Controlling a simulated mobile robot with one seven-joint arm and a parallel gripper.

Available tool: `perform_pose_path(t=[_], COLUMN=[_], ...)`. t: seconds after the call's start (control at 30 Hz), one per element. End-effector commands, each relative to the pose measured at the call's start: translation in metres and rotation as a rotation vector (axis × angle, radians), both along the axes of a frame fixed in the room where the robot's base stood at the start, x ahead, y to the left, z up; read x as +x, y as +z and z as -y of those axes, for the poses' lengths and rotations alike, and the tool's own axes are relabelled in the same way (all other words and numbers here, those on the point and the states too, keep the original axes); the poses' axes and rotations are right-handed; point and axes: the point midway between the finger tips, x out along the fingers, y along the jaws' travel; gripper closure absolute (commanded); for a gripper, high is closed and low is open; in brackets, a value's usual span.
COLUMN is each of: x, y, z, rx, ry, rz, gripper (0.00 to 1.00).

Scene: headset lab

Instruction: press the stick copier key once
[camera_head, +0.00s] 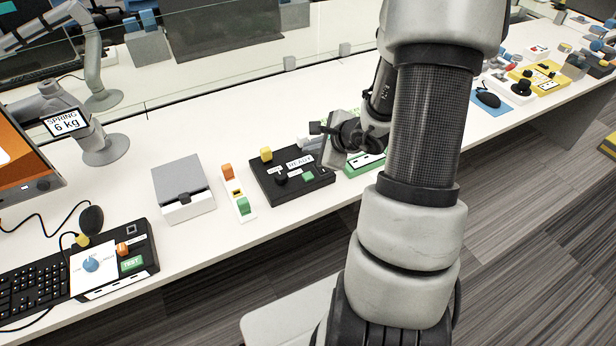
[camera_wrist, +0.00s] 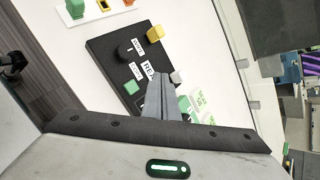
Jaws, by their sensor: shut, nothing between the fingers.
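A black box (camera_head: 291,182), which looks like the stick copier, lies on the white table. It carries a READY label, a yellow block (camera_head: 266,154), a black knob (camera_head: 281,179) and a green key (camera_head: 308,176). In the wrist view the box (camera_wrist: 108,58) shows the green key (camera_wrist: 131,88), the knob (camera_wrist: 123,52) and the yellow block (camera_wrist: 155,33). My gripper (camera_wrist: 163,78) is shut and empty. Its fingers overlap the box's READY-label side in that view, to the right of the green key. Whether they touch the box cannot be told.
A white strip (camera_head: 238,196) with orange and green blocks and a grey box (camera_head: 183,189) stand left of it. A green device (camera_head: 360,163) is partly hidden behind my arm. A test unit (camera_head: 107,262) and keyboard (camera_head: 28,283) are at lower left. A glass screen (camera_head: 200,85) runs behind.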

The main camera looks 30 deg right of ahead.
Motion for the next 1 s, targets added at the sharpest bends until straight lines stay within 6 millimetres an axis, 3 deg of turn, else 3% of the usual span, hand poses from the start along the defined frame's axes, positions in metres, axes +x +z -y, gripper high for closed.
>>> perform_pose_path(t=[0.3,0.5,1.0], x=[0.000,0.000,0.000], y=[-0.050,-0.072,-0.074], z=[0.000,0.000,0.000], rx=[0.002,-0.001,0.000], ry=[0.001,0.002,0.001], rz=[-0.001,0.001,0.001], gripper=[1.00,1.00,1.00])
